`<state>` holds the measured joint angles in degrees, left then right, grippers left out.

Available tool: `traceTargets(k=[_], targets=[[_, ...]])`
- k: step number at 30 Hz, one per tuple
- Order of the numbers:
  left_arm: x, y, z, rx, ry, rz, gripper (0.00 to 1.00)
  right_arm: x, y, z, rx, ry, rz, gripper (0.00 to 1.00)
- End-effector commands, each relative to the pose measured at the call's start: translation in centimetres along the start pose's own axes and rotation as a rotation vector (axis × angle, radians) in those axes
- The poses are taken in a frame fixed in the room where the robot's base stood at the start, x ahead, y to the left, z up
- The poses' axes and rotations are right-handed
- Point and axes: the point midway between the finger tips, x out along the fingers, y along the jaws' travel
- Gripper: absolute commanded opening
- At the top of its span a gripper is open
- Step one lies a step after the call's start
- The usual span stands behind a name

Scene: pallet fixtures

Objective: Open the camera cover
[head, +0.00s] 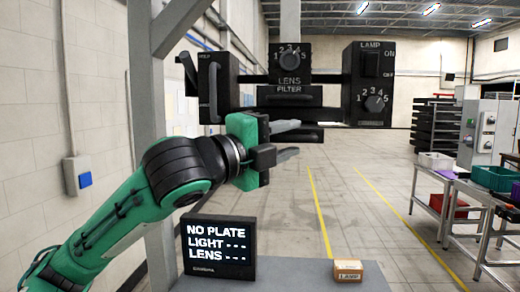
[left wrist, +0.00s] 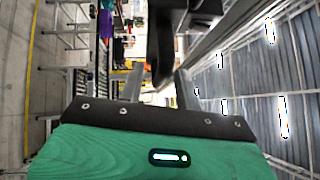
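A black box-shaped unit (head: 222,85) with an upright bar handle (head: 213,92) hangs at the left of the fixture in the head view. It looks like the camera with its cover, but its small label is not clearly readable. My left gripper (head: 288,140) is below and right of this box, under the lens filter unit (head: 290,96), with its fingers pointing right. In the left wrist view, the fingers (left wrist: 158,88) stand apart. A dark bar-like part (left wrist: 160,60) shows between and beyond them; I cannot tell whether they touch it. My right gripper is out of view.
A lens dial unit (head: 289,58) and a lamp box (head: 370,85) with switch and dial hang on the same rails. Below stand a display (head: 218,246) reading "NO PLATE" and a small lamp carton (head: 348,270). A grey post (head: 145,110) rises behind my left arm.

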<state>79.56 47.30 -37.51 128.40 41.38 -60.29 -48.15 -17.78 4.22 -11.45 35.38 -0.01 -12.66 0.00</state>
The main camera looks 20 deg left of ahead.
Motion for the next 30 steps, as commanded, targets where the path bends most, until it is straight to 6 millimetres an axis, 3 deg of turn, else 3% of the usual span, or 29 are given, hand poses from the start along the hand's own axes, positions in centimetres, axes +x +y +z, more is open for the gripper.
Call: traceTargets(k=[15, 21, 30], targets=[[-10.7, 0.4, -0.1, 0.004, -0.002, -0.002, 0.34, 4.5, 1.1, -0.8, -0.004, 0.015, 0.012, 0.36], [-12.7, 0.2, -0.1, 0.001, 0.0, 0.001, 0.34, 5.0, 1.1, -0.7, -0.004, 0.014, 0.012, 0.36], [-13.1, 0.1, -0.1, 0.001, 0.001, 0.001, 0.34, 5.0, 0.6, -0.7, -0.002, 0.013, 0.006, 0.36]])
